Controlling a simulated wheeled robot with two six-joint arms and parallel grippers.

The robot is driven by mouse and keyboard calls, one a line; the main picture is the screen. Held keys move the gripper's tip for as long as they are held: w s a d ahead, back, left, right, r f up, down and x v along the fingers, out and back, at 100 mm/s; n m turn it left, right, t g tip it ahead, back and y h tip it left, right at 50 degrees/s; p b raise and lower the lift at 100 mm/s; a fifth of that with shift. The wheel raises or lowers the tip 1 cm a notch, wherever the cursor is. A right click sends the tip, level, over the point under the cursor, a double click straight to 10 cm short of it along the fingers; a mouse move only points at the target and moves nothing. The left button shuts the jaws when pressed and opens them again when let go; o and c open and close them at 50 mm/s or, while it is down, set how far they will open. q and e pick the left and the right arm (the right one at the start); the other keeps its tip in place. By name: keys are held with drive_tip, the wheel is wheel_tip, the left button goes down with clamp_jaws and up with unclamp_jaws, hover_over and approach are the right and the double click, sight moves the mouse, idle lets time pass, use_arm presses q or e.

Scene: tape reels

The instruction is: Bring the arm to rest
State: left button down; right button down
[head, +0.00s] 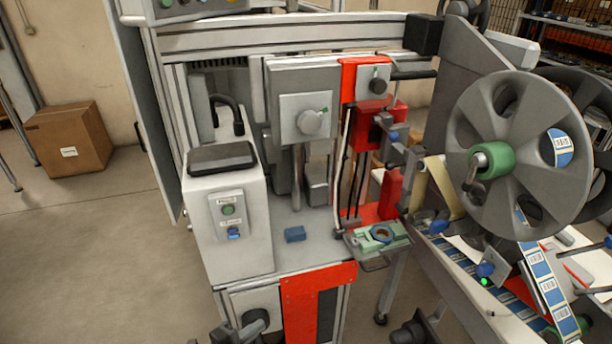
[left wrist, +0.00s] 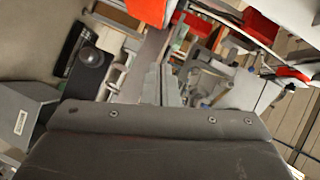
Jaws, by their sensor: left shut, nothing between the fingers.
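My left gripper (head: 238,328) shows at the bottom edge of the head view, low in front of the machine's lower cabinet. In the left wrist view its grey fingers (left wrist: 163,85) are together with nothing between them. A dark part at the bottom edge of the head view, right of the cabinet, looks like my right gripper (head: 415,328). Its fingers cannot be made out. Both are apart from the machine's work surface.
The labelling machine (head: 285,250) fills the middle, with a small blue block (head: 295,234) and a green fixture (head: 378,237) on it. A large grey reel (head: 520,110) with a label strip stands at the right. A cardboard box (head: 68,140) is on the open floor at left.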

use_arm(q)
drive_tip(key=s+a+f+n+g+y, duration=0.1)
drive_tip(key=s+a+f+n+y, duration=0.4)
drive_tip(key=s+a+f+n, duration=0.4)
drive_tip(key=s+a+f+n+y, duration=0.5)
drive_tip(key=f+n, duration=0.1)
drive_tip(key=f, duration=0.6)
drive_tip(key=s+a+f+n+g, duration=0.1)
drive_tip(key=s+f+n+g, duration=0.1)
drive_tip(key=s, duration=0.7)
drive_tip(key=s+a+f+n+g+y, duration=0.1)
drive_tip(key=s+f+n+g, duration=0.2)
drive_tip(key=s, duration=0.6)
drive_tip(key=s+a+f+n+g, duration=0.2)
drive_tip(key=s+f+n+g, duration=0.1)
drive_tip(key=s, duration=0.6)
wheel_tip(320, 180, down, 3)
drive_tip(key=shift+s+r+g+y, duration=0.1)
drive_tip(key=shift+s+g+y, duration=0.25)
drive_tip(key=shift+g, duration=0.35)
use_arm(e)
drive_tip(key=shift+s+a, duration=0.3)
drive_tip(key=shift+a, duration=0.1)
